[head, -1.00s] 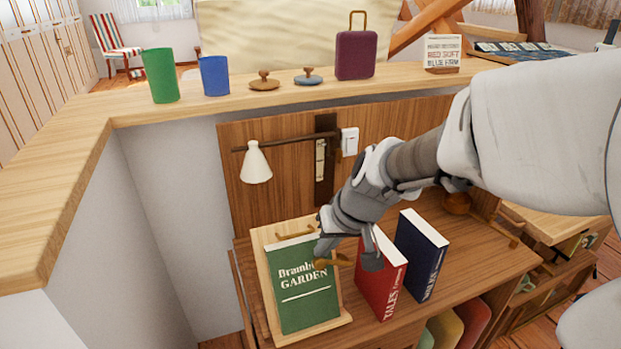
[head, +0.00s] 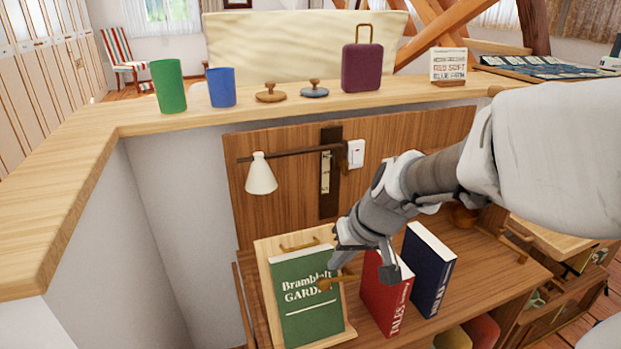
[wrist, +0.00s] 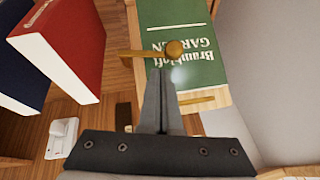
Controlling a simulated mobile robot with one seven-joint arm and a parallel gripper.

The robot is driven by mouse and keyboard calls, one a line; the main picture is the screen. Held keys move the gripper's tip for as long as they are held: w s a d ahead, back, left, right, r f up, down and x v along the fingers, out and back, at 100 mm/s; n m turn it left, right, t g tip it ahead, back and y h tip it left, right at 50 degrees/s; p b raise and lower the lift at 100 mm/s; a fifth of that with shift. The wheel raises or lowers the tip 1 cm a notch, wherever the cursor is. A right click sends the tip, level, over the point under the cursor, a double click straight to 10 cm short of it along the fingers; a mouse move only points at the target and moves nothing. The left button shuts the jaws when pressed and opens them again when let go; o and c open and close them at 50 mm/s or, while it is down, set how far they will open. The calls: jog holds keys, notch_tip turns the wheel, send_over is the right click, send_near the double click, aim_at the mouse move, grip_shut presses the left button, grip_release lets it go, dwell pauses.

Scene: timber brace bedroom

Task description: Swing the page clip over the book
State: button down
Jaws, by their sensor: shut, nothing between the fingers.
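The green book (head: 310,305) leans upright on a light wooden stand (head: 262,290). The page clip (head: 326,284) is a brass rod with a round knob; its rod comes from the right of the book and its knob appears in front of the cover's right part. The clip also shows in the wrist view (wrist: 174,48), with the book (wrist: 185,22) behind it. My gripper (head: 337,266) is shut and empty. In the wrist view its fingertips (wrist: 160,72) are close beside the rod near the knob; I cannot tell whether they touch. A second brass bar (head: 299,246) is at the stand's top.
A red book (head: 385,295) and a dark blue book (head: 425,275) stand close to the right of the stand. A white lamp (head: 260,175) hangs above it on an arm. A ledge (head: 220,112) with cups and a purple suitcase (head: 362,68) runs behind.

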notch_tip(320, 180, up, 13)
jog(key=s+d+p, duration=0.1)
jog(key=s+p, duration=0.1)
jog(key=p, duration=0.4)
jog(key=shift+s, duration=0.25)
jog(key=shift+s+f, duration=0.1)
jog(key=s+d+r+m+t+h, duration=0.1)
jog(key=s+d+h, duration=0.15)
jog(key=s, duration=0.45)
jog(key=s+d+m+h, duration=0.1)
jog(key=s+d, duration=0.2)
jog(key=s, duration=0.4)
notch_tip(320, 180, up, 17)
jog(key=p, duration=1.6)
jog(key=shift+p, duration=0.4)
